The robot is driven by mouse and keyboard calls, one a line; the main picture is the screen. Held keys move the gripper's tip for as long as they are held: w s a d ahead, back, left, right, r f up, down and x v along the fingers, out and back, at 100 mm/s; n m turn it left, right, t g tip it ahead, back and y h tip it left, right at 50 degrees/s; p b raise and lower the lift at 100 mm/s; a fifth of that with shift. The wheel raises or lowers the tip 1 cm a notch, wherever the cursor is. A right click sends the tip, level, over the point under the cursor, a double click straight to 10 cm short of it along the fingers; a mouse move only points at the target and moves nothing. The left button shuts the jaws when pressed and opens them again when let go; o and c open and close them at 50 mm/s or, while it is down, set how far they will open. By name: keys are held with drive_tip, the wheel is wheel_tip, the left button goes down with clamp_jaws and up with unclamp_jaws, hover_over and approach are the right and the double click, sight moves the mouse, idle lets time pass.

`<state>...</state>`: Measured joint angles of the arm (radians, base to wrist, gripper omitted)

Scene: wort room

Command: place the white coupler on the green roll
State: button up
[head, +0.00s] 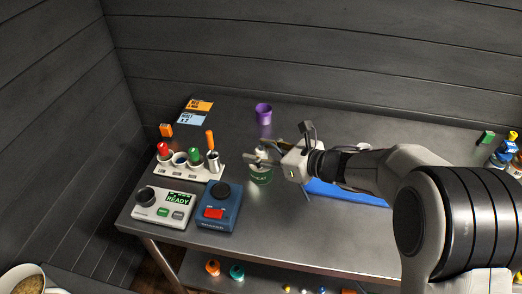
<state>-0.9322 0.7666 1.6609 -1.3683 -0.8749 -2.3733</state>
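My gripper (258,156) points left over the table's middle, just above a jar (261,176) with a dark green label. Its fingertips are small and overlap a pale patch, so I cannot tell whether it is open or holds something. I cannot pick out a white coupler for certain; the pale patch at the fingertips could be part of the gripper, the jar or a held piece. A teal-green ring-shaped piece (237,271) on the lower shelf and a small green block (487,137) at the table's far right are the other green things; I cannot tell which is the roll.
A white rack (188,168) with red, green and orange-handled pieces stands left. In front are a white READY device (165,203) and a blue box with a red switch (219,208). A purple cup (263,113) stands behind; a blue mat (345,193) lies under my arm.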

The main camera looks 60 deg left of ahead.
drive_tip(key=shift+r, duration=0.2)
drive_tip(key=v, duration=1.2)
idle(0.4)
idle(0.4)
